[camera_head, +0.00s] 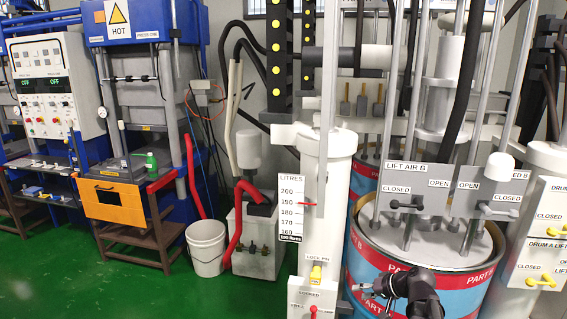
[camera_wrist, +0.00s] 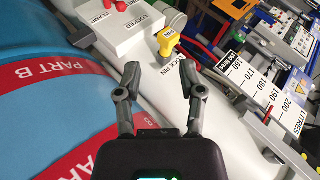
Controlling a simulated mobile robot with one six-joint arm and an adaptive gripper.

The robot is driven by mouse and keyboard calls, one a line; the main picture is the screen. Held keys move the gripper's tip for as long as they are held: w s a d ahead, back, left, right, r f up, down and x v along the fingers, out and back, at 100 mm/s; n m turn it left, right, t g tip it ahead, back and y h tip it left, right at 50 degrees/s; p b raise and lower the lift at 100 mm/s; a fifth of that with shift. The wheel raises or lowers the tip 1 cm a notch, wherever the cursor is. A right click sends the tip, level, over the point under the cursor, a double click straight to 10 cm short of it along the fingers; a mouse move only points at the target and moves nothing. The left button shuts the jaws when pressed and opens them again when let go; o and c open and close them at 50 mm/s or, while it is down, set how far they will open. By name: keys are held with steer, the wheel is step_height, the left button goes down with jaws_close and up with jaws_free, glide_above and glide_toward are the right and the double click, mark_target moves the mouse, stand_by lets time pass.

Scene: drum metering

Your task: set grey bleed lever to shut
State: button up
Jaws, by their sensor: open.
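A grey lever (camera_head: 497,211) sits on a grey panel (camera_head: 480,200) at the right of the head view, above the drum. The panel's title is mostly hidden by a pale pipe; only "ED B" shows. "OPEN" is at its left and "CLOSED" at its right. The lever's arm appears to lie sideways to the right, below "CLOSED". My gripper (camera_head: 367,288) is below and left of it, in front of the drum. In the wrist view my gripper (camera_wrist: 158,80) is open and empty. The grey lever does not show there.
A black lever (camera_head: 405,204) is on the neighbouring "LIFT AIR B" panel. The red-and-blue drum (camera_head: 368,258) stands close behind my gripper. A white column (camera_head: 330,180) has a yellow lock pin (camera_head: 316,272), also in the wrist view (camera_wrist: 168,45). Vertical rods and hoses crowd the levers.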

steer(key=s+a+f+n+g+h, duration=0.1)
steer(key=s+a+f+g+h, duration=0.2)
steer(key=s, duration=0.3)
steer(key=s+a+f+n+g+h, duration=0.1)
steer(key=s+a+f+g+h, duration=0.2)
steer(key=s+a+h, duration=0.1)
steer(key=shift+s+a+n+h+p, duration=0.3)
steer(key=shift+s+h, duration=0.2)
steer(key=shift+s, duration=0.65)
steer(key=shift+f, duration=0.1)
stand_by(1.2)
